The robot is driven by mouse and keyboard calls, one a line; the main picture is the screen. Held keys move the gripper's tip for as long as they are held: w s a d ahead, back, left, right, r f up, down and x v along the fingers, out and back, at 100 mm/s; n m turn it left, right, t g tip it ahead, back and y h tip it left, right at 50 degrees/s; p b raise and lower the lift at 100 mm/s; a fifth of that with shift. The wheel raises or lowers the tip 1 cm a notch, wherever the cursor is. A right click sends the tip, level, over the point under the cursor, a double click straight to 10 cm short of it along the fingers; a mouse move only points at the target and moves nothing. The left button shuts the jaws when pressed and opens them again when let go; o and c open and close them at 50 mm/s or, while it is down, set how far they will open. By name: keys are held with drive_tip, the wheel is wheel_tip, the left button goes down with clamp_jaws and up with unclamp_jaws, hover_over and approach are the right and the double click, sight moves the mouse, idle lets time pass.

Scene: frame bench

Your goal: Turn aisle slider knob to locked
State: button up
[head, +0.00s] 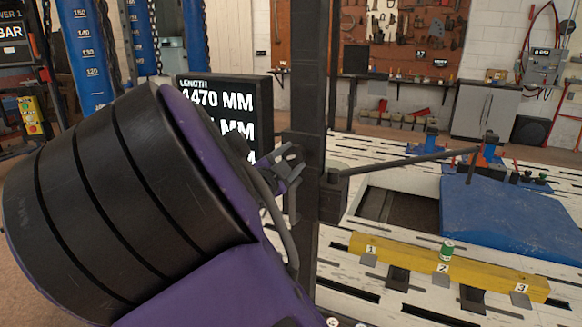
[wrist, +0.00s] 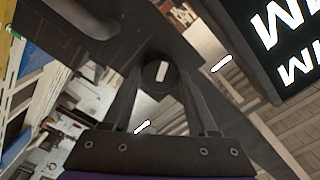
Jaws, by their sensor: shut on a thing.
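A round dark knob (wrist: 157,76) with a short white line across its face sits in the upper middle of the wrist view. My gripper (wrist: 163,84) has one finger on each side of it and is shut on it. The white line stands nearly upright in that view, tilted slightly. The knob is on a dark metal block. In the head view my gripper (head: 289,156) is at the left side of the dark upright post (head: 304,130), at the slider block (head: 325,195). The knob cannot be made out there. No lock lettering is readable.
A black length display (head: 225,110) stands close behind my gripper, left of the post. A bar (head: 410,161) reaches right from the slider block.

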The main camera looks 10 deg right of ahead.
drive_tip(key=m+b, duration=0.3)
drive_tip(key=m, duration=0.1)
drive_tip(key=shift+f, duration=0.15)
drive_tip(key=shift+m+b, duration=0.6)
drive_tip(key=shift+b, duration=0.15)
drive_tip(key=shift+r, duration=0.2)
drive_tip(key=o, duration=1.4)
drive_tip(key=p+v, duration=0.1)
drive_tip(key=v, duration=1.6)
drive_tip(key=shift+s+a, duration=0.15)
